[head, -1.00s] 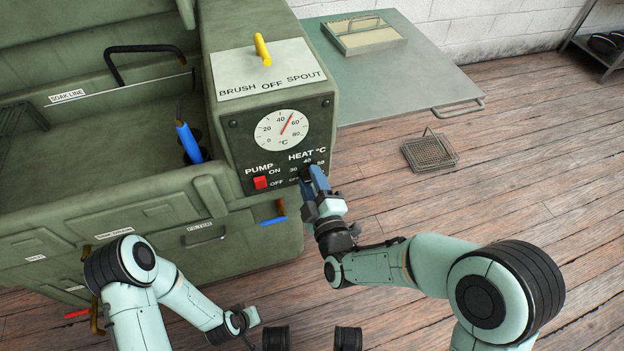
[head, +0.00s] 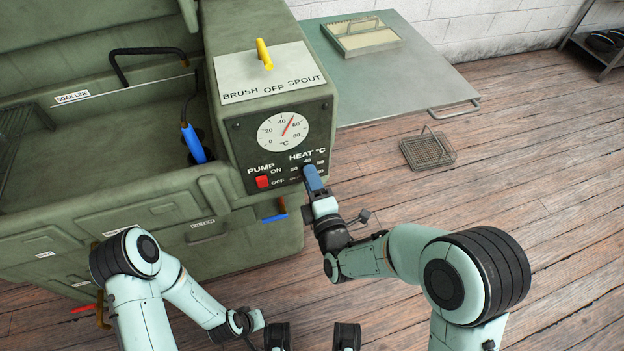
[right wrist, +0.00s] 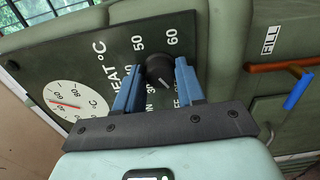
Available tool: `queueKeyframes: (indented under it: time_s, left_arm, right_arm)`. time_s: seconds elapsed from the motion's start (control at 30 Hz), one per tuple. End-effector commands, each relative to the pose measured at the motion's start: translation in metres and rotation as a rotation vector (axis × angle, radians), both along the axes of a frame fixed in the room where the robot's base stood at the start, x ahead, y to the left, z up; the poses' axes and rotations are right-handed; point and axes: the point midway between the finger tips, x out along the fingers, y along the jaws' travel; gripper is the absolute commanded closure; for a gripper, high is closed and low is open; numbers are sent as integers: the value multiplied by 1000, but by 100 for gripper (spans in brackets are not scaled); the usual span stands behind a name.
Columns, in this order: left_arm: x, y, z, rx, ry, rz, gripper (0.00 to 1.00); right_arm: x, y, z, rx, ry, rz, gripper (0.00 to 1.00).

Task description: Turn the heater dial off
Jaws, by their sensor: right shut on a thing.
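The heater dial (right wrist: 158,70) is a dark round knob with a white pointer line, on the dark control panel under the HEAT °C lettering. In the right wrist view its pointer slants toward the lower right; the exact setting is hard to read. My right gripper (head: 313,178) has its blue fingers shut on the dial, one on each side in the right wrist view (right wrist: 158,84). In the head view the fingers hide the dial and part of the scale. My left arm's end (head: 250,320) is low at the picture's bottom, apart from the panel; its fingers are unclear.
The red pump switch (head: 262,182) is left of the dial. The temperature gauge (head: 283,131) is above, its needle near 50. A yellow lever (head: 264,54) stands on top. A blue-handled brush (head: 193,143) is in the basin. A wire basket (head: 428,151) lies right.

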Motion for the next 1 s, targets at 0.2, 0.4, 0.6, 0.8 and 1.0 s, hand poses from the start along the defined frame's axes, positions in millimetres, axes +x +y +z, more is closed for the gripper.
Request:
queueKeyframes:
  time_s: [0.2,0.4,0.6,0.8,1.0]
  left_arm:
    - [0,0,0,0,1,0,100]
    - [0,0,0,0,1,0,100]
    - [0,0,0,0,0,0,100]
    - [0,0,0,0,1,0,100]
    - [-5,-2,4,-6,12,-5,100]
  right_arm:
    - [0,0,0,-4,-2,0,92]
    - [0,0,0,-3,-2,0,49]
    - [0,0,0,-3,-1,0,36]
    - [-3,-1,0,-2,-1,0,36]
    - [-30,-10,1,-3,1,1,36]
